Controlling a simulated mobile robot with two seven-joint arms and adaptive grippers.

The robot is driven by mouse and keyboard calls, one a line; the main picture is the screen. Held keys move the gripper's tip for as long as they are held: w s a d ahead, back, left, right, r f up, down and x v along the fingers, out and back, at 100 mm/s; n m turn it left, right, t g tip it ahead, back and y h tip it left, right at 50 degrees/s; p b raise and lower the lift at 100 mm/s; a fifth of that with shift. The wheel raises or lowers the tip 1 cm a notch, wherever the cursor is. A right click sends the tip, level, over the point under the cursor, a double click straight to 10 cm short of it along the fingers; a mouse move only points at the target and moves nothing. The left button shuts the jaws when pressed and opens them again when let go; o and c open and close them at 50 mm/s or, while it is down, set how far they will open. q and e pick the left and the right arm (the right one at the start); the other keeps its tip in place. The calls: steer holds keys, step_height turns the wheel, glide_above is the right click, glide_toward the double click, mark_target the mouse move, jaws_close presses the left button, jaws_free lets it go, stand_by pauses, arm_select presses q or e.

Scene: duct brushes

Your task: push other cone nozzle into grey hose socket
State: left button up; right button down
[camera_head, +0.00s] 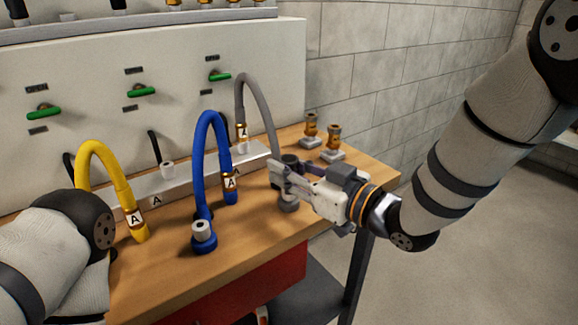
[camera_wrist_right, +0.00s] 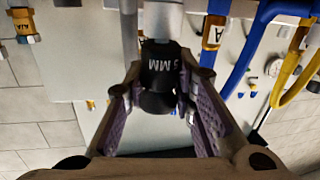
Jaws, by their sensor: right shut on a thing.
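My right gripper (camera_head: 282,178) is shut on a dark cylindrical piece (camera_head: 290,160), which I take to be the cone nozzle. In the right wrist view the piece (camera_wrist_right: 160,68) is black with white "MM" lettering, between the purple finger pads. A pale grey cylinder (camera_wrist_right: 160,18) adjoins its far end there. The grey hose (camera_head: 262,115) arcs down from the panel behind my gripper. A grey round part (camera_head: 288,203) shows just below the fingers and looks like its socket. Whether nozzle and socket touch is hidden. My left arm shows at the left, its gripper out of view.
The blue hose (camera_head: 213,150) ends in a blue base with a pale cylinder (camera_head: 203,229) in it. The yellow hose (camera_head: 92,147) hangs at the left. Two brass fittings (camera_head: 311,126) (camera_head: 334,138) stand at the back right. The wooden tabletop (camera_head: 165,275) is clear in front.

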steer(key=shift+f, duration=0.1)
steer(key=c, duration=1.3)
jaws_free()
steer(key=shift+s+d, duration=0.1)
steer(key=v, duration=1.1)
steer(key=shift+s+d, duration=0.25)
steer(key=shift+s, duration=0.1)
